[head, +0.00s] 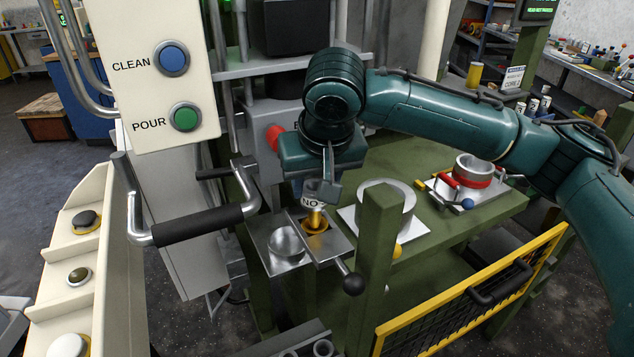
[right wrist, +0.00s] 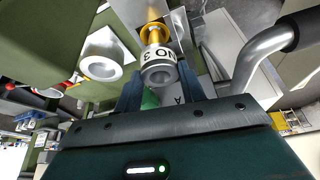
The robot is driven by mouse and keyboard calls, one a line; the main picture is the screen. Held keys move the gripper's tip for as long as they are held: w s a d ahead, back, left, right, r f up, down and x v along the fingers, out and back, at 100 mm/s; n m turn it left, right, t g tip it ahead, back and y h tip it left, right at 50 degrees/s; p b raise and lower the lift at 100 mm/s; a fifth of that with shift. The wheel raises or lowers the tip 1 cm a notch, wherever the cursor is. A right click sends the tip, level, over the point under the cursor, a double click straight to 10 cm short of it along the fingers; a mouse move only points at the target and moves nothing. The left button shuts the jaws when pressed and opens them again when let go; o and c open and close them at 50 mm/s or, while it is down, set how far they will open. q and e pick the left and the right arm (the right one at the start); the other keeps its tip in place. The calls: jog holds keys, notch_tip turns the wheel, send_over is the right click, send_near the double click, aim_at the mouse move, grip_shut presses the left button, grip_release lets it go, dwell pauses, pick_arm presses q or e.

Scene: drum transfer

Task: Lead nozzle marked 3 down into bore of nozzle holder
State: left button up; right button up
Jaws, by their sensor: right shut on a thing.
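The nozzle (head: 312,201), a grey cylinder with a white "NO" label and a brass-coloured lower end, is held in my right gripper (head: 318,188). In the right wrist view the nozzle (right wrist: 158,66) shows "NO 3" and sits between the two blue-grey fingers of the gripper (right wrist: 159,82). The nozzle holder (head: 317,224) is a yellow-orange ring set in a metal plate right below. It also shows in the right wrist view (right wrist: 153,31). The nozzle points down at the bore, roughly upright; I cannot tell whether its tip is inside. My left gripper is out of view.
A round metal bowl (head: 286,241) is beside the holder on the left. A lever with a black knob (head: 352,284) crosses the front. A wide metal ring (head: 372,226) and a green post (head: 377,262) stand close on the right. A black-gripped handle (head: 198,225) is at the left.

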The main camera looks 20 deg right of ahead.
aim_at(316, 205)
jog(key=shift+s+d+f, duration=0.1)
jog(key=shift+s+f, duration=0.1)
jog(key=shift+f, duration=0.1)
jog(key=shift+b+x, duration=0.45)
jog(key=shift+x, duration=0.8)
grip_shut()
jog(key=shift+w+f, duration=0.1)
jog(key=shift+w, duration=0.25)
jog(key=shift+s, duration=0.15)
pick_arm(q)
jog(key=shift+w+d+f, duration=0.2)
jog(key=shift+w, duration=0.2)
pick_arm(e)
jog(key=shift+f, duration=0.1)
pick_arm(q)
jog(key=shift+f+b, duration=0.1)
jog(key=shift+b, duration=0.25)
pick_arm(e)
jog(key=shift+s+f, duration=0.1)
jog(key=shift+f, duration=0.15)
jog(key=shift+f+b, duration=0.65)
jog(key=shift+b, duration=0.2)
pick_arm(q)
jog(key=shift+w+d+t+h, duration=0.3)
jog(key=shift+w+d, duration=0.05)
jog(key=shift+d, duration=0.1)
pick_arm(e)
jog(key=shift+f, duration=0.15)
